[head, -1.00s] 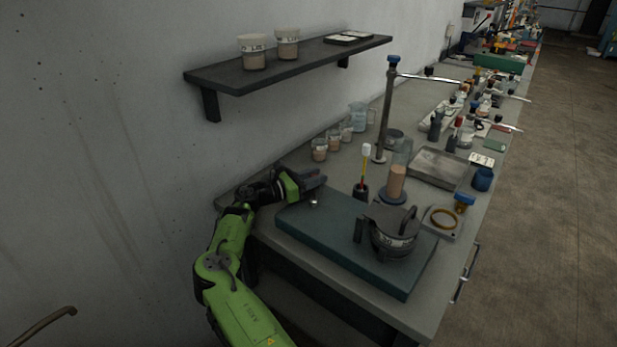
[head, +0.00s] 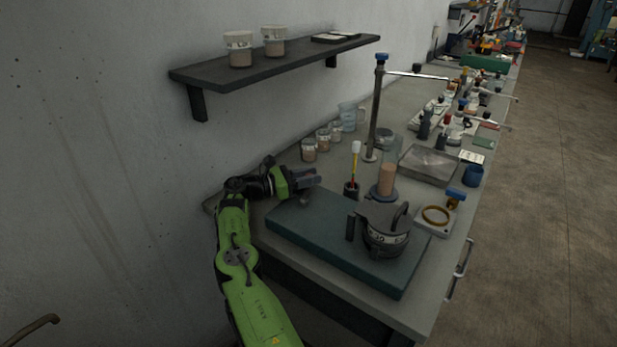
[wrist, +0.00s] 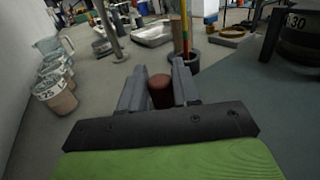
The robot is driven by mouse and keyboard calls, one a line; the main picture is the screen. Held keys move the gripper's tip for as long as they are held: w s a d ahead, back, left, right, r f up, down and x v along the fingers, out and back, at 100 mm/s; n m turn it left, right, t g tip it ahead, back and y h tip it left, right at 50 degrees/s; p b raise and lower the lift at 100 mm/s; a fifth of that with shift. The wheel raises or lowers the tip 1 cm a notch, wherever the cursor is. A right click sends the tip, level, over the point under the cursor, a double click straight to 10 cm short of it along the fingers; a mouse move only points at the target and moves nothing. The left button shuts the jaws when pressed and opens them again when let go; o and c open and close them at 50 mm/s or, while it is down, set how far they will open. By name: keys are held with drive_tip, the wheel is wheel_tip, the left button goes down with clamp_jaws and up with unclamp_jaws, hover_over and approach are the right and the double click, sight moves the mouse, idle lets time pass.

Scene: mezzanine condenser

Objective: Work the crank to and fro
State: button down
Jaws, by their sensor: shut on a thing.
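My gripper (head: 312,178) is over the far left corner of a blue-green slab (head: 375,265) on the bench. In the wrist view, its two grey fingers stand on either side of a reddish-brown upright knob (wrist: 161,91), which I take for the crank's handle, and are shut on it. The crank's arm and pivot are hidden. In the head view a small rounded grey piece (head: 305,201) shows just below the fingers. A dark round pot with a handle (head: 386,232) stands on the slab's right part, apart from my gripper.
A cup holding a yellow-and-red tool (head: 351,190) stands close behind the slab. Several labelled beakers (head: 309,151) line the wall side. A clamp stand (head: 374,110) and a metal tray (head: 430,163) are farther back. A dark shelf (head: 275,62) hangs above.

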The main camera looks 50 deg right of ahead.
drive_tip(key=c, duration=0.9)
unclamp_jaws()
drive_tip(key=shift+c, duration=0.2)
drive_tip(key=v, duration=0.7)
drive_tip(key=shift+w+a, duration=0.1)
drive_tip(key=shift+a, duration=0.05)
drive_tip(key=shift+c, duration=0.2)
